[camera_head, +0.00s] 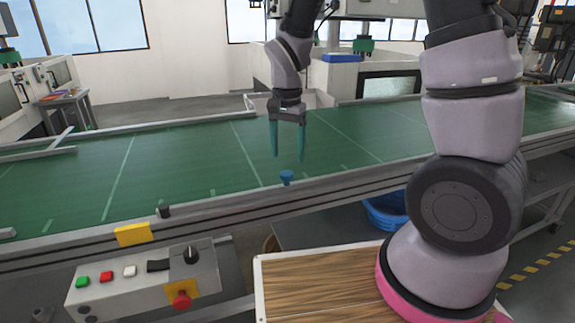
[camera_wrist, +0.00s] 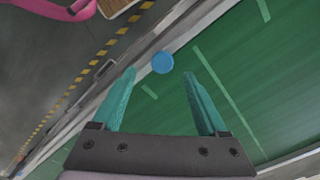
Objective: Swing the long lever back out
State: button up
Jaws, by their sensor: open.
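A small blue knob (camera_head: 287,177) stands at the near edge of the green conveyor. It also shows as a round blue cap in the wrist view (camera_wrist: 162,62). I cannot tell whether it is the end of the long lever; no long arm shows clearly. My gripper (camera_head: 288,158) points down just above the blue knob, with its teal fingers apart and nothing between them. In the wrist view, the cap appears just beyond the gap between the fingertips of my gripper (camera_wrist: 160,74).
A control box (camera_head: 140,282) with coloured buttons, a black rotary switch (camera_head: 192,254) and a red stop knob (camera_head: 181,299) is at the lower left. A black knob (camera_head: 164,211) and yellow block (camera_head: 132,234) sit on the conveyor's near rail. The green belt (camera_head: 190,165) is clear.

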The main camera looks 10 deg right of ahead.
notch_tip(320, 180, up, 5)
jog(key=shift+f, duration=0.1)
dwell(0.3)
jog(key=s+d+r+n+t+y, duration=0.1)
jog(key=s+d+r+t, duration=0.2)
jog(key=s+d+r, duration=0.2)
jog(key=s+d+r+n+t+y, duration=0.1)
jog(key=s+d+r+t, duration=0.3)
jog(key=d+r, duration=0.5)
notch_tip(320, 180, up, 5)
jog(key=shift+s+d+r+n, duration=0.15)
jog(key=shift+s+d+n, duration=0.15)
jog(key=shift+s, duration=0.95)
